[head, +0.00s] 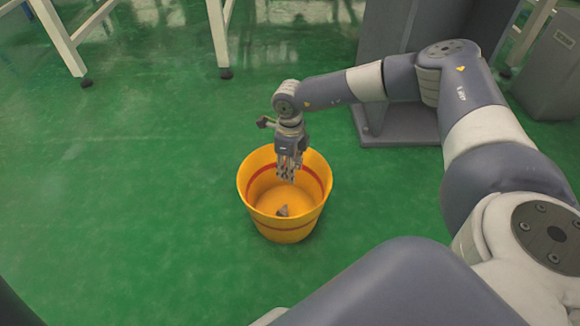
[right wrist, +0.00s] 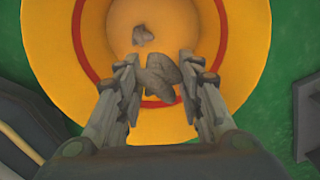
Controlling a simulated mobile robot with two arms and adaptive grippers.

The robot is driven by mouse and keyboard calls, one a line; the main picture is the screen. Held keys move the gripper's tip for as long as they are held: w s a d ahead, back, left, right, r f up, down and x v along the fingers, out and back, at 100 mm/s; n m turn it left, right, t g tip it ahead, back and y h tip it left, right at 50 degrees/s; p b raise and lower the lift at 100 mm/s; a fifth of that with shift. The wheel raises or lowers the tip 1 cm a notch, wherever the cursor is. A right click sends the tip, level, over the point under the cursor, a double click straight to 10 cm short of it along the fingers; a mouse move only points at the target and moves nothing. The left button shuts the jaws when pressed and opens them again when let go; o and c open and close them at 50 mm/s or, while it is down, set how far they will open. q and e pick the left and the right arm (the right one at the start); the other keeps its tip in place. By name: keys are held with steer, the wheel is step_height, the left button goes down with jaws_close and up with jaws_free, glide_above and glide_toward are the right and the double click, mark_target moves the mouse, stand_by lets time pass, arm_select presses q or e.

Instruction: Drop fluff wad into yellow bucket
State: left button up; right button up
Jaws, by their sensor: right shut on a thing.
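The yellow bucket (head: 257,215) with a red band stands on the green floor. My right gripper (head: 287,178) points down over its opening, with the fingertips at about the far inner wall in the head view. In the right wrist view my right gripper (right wrist: 160,82) is shut on a grey-brown fluff wad (right wrist: 164,74), held above the bucket (right wrist: 235,50). Another small grey wad (right wrist: 142,35) lies inside the bucket; it also shows in the head view (head: 283,211). The held wad is hard to make out in the head view. My left gripper is not in view.
White table legs (head: 220,40) stand at the back. A grey stand with a flat base (head: 400,125) is behind the bucket to the right, and a grey bin (head: 548,70) is at the far right. The floor left of the bucket is clear.

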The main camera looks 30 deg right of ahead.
steer(key=o, duration=1)
steer(key=shift+c, duration=0.2)
steer(key=shift+r, duration=0.1)
step_height(320, 180, up, 12)
